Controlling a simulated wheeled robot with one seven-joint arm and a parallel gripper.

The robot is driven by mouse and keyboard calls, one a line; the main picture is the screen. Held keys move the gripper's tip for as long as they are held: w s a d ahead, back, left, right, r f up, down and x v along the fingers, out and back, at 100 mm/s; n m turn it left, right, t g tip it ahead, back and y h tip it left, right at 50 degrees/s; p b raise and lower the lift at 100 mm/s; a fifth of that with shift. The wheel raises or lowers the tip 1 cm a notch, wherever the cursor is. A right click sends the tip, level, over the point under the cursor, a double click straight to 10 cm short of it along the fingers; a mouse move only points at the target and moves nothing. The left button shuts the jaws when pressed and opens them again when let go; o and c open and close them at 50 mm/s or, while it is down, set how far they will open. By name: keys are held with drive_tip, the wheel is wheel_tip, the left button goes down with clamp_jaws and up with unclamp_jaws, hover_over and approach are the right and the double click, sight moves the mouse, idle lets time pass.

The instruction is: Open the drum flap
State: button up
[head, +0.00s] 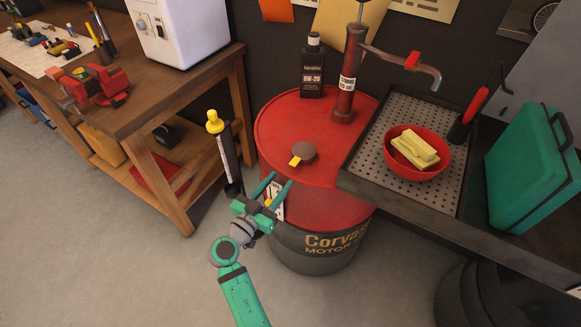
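The drum (275,134) is red on top with a dark lower band, and stands on the floor in the middle of the head view. On its lid is a round brown flap (306,150) with a yellow tab (295,161) at its near left edge. The flap looks flat on the lid. My gripper (281,177) is at the near side of the drum, just below the tab in the picture. Its two teal fingers are spread apart with nothing seen between them. They appear apart from the tab, but the exact gap is hard to judge.
A dark bottle (312,72) and a red hand pump (346,85) stand on the drum's far side. A perforated tray (392,180) with a red bowl (414,170) adjoins the right. A yellow-topped rod (222,150) and wooden bench (181,91) are left. Floor is clear at lower left.

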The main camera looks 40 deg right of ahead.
sight(291, 165)
drive_tip(key=x, duration=0.7)
drive_tip(key=shift+w+d, duration=0.15)
drive_tip(key=shift+d, duration=0.2)
clamp_jaws()
drive_tip(key=shift+a, duration=0.1)
